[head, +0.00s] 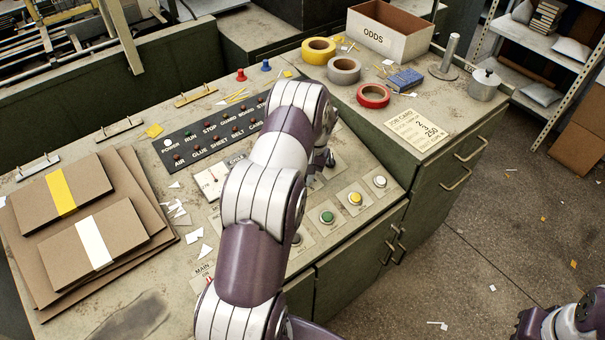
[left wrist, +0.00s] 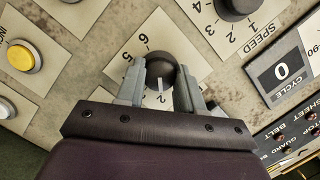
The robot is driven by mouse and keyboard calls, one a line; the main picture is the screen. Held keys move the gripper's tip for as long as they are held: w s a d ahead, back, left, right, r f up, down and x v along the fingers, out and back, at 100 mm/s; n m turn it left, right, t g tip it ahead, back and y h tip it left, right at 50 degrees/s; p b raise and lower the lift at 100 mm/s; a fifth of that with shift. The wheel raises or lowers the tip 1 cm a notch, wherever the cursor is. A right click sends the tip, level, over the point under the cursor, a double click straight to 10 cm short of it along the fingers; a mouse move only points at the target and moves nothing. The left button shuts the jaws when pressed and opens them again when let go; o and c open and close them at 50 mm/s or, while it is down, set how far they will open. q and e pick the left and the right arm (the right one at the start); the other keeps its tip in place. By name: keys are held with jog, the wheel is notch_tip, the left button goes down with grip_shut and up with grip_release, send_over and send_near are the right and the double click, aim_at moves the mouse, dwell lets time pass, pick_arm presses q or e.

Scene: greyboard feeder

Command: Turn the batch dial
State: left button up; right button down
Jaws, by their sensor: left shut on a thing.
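The dial (left wrist: 160,68) is a round dark knob with a white pointer line, on a cream plate printed with numbers; 5, 6 and 2 can be read. Its title is hidden under my gripper. My left gripper (left wrist: 160,90) is shut on this knob, one grey finger on each side. The pointer line faces the gripper's palm, near the 2. In the head view my left arm comes down over the console and hides the dial and most of the gripper. Only part of my right arm shows at the lower right corner; its fingers do not show.
The speed dial (left wrist: 236,6) and the cycle counter (left wrist: 282,72), reading 0, are close by. A yellow button (left wrist: 22,57) also sits near. Green (head: 327,217), yellow (head: 355,198) and white (head: 380,181) buttons line the console front. Tape rolls and an odds box (head: 390,30) stand behind.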

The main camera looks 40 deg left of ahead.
pick_arm(q)
jog(key=o, duration=1)
jog(key=shift+r, duration=0.1)
jog(key=shift+o, duration=0.2)
jog(key=v, duration=0.6)
jog(key=s+p+v, duration=0.1)
jog(key=p+v, duration=0.5)
jog(key=shift+w+r, duration=0.4)
jog(key=shift+w, duration=0.1)
